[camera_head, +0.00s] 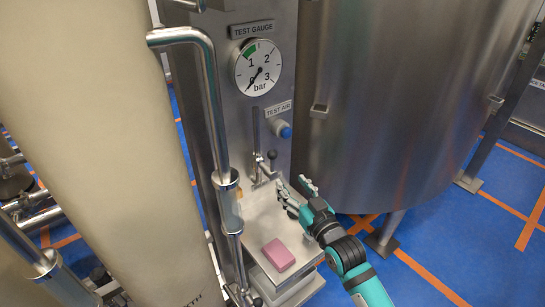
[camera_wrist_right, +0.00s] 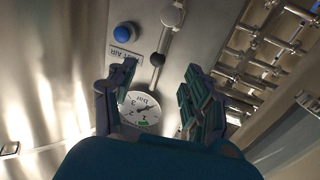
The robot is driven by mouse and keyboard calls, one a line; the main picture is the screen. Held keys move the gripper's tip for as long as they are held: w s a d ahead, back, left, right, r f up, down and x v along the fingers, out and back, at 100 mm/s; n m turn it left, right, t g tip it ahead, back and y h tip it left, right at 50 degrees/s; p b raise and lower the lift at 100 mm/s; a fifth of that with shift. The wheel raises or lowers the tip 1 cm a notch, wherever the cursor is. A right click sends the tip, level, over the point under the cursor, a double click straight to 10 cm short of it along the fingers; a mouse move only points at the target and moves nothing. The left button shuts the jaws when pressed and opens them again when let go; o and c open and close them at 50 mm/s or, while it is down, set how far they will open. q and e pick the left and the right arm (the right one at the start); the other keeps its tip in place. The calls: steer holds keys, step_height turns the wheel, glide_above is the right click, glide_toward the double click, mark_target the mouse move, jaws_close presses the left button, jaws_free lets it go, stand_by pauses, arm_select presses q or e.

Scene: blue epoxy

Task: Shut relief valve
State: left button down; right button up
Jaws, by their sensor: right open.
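A small valve with a lever ending in a black ball knob (camera_head: 272,155) is on the steel panel, below the blue test air button. No label marks it as the relief valve. My right gripper (camera_head: 293,183) is open and empty, below and right of the knob, over the shelf. In the right wrist view, its fingers (camera_wrist_right: 158,98) are spread apart, with the knob beyond them and not touched. My left gripper is not in view.
The test gauge (camera_head: 259,67) has its needle near 0. The blue button (camera_head: 286,132) is right of the valve. A pink block (camera_head: 278,255) lies on the steel shelf (camera_head: 260,222). A vertical pipe (camera_head: 213,110) stands left; a large steel tank (camera_head: 400,100) is right.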

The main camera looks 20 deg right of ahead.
mark_target(273, 161)
steer(key=w, duration=0.4)
steer(key=w+a+p, duration=0.1)
steer(key=w, duration=0.3)
steer(key=w+a+p, duration=0.1)
steer(key=w, duration=0.3)
jaws_close()
steer(key=shift+w+f, duration=0.15)
steer(key=shift+w, duration=0.15)
